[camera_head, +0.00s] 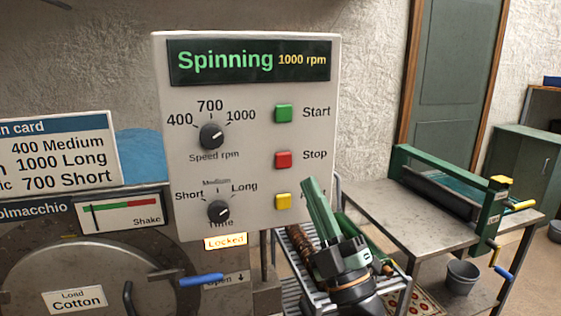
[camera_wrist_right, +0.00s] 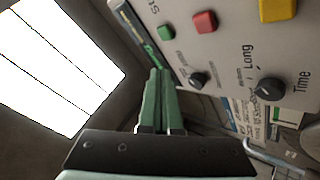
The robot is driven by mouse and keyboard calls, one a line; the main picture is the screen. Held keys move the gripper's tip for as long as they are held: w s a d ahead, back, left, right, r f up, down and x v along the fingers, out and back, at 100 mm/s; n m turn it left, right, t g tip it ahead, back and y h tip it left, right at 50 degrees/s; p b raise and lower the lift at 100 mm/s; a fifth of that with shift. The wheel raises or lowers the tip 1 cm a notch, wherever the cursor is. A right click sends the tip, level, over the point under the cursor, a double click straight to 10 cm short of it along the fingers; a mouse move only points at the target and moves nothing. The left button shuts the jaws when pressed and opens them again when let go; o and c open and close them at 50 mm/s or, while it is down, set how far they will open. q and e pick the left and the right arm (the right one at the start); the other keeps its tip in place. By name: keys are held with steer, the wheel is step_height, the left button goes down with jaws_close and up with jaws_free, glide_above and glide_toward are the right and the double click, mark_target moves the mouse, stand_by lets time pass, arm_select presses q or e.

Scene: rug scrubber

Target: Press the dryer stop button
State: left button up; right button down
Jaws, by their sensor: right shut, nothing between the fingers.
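The dryer control panel (camera_head: 250,140) is a pale upright box whose display (camera_head: 250,62) reads "Spinning 1000 rpm". The red Stop button (camera_head: 283,159) sits between the green Start button (camera_head: 284,113) and the yellow button (camera_head: 283,201). The red button also shows in the right wrist view (camera_wrist_right: 205,22), clear of the fingers. My right gripper (camera_head: 309,181) is shut and empty, its green fingers pointing up by the panel's lower right, below and right of the red button. It partly covers the yellow button's label. My left gripper is out of view.
Two black knobs, speed (camera_head: 212,135) and time (camera_head: 219,211), are on the panel's left. Below left is a round machine door (camera_head: 85,275) with a blue handle and a "Locked" sign (camera_head: 225,241). A metal table (camera_head: 400,215) with a green roller device stands right.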

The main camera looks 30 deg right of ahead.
steer(key=b, duration=0.2)
glide_toward(284, 154)
steer(key=shift+s+r+x, duration=0.15)
steer(key=shift+x, duration=0.7)
steer(key=shift+s+r+x, duration=0.1)
steer(key=shift+x, duration=0.8)
steer(key=shift+s+r+x, duration=0.15)
steer(key=shift+x, duration=0.7)
steer(key=shift+w+a, duration=0.1)
steer(key=shift+w, duration=0.05)
steer(key=shift+w, duration=0.25)
steer(key=shift+w, duration=0.4)
stand_by(0.4)
steer(key=shift+s, duration=0.15)
steer(key=shift+s+p, duration=0.35)
steer(key=shift+s, duration=0.35)
